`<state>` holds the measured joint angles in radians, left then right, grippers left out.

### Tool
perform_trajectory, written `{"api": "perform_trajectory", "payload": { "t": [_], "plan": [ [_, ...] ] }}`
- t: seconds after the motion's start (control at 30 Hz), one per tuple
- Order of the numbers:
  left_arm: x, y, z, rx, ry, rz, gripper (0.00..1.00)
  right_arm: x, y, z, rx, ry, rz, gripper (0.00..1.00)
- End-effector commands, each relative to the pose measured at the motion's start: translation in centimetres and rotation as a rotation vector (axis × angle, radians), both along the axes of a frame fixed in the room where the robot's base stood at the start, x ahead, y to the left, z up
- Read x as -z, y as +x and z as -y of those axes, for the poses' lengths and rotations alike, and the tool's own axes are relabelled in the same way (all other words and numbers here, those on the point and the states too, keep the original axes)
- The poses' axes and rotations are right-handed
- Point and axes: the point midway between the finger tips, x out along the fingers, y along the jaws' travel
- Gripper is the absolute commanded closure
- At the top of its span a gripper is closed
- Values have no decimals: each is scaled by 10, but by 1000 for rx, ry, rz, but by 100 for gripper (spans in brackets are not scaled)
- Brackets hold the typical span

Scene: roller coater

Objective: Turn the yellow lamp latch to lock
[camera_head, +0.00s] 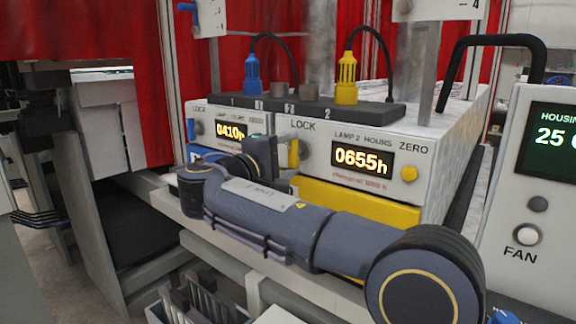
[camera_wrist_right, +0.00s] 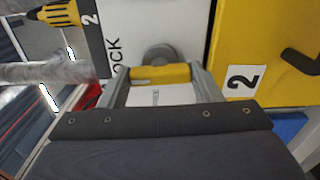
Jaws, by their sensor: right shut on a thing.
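The yellow lamp latch (camera_head: 293,153) is on the front of the lamp 2 box, below the word LOCK, and looks upright in the head view. In the right wrist view the yellow latch (camera_wrist_right: 160,74) spans between the two grey fingers, in front of a round grey hub (camera_wrist_right: 159,55). My right gripper (camera_head: 279,154) is at the latch and shut on it; the gripper and arm hide part of the box front in the head view. My left gripper is not in view.
The lamp 2 box has a yellow drawer (camera_head: 360,204) with a black handle (camera_wrist_right: 300,61), and a yellow ZERO button (camera_head: 409,173). Left of it is the lamp 1 box with a blue latch (camera_head: 191,129). A FAN panel (camera_head: 520,205) stands at the right.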

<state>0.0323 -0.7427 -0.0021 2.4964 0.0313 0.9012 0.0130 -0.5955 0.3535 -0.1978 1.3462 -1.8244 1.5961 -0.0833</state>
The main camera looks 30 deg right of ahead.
Motion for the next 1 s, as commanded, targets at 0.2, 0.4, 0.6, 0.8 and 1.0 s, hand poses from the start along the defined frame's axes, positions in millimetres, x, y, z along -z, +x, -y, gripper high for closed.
{"api": "perform_trajectory", "payload": {
  "t": [0.2, 0.4, 0.6, 0.8, 1.0],
  "plan": [
    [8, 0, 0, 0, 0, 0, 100, 2, 0, -1, 0, 25, 56, 65],
    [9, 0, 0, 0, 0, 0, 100, 1, 0, -1, 0, 32, 73, 65],
    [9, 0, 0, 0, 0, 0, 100, 1, 0, -1, 0, 33, 75, 65],
    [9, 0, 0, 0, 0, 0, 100, 1, 0, 0, 0, 33, 75, 33],
    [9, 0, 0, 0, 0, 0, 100, 1, 0, 0, 0, 32, 74, 20]
  ]
}}
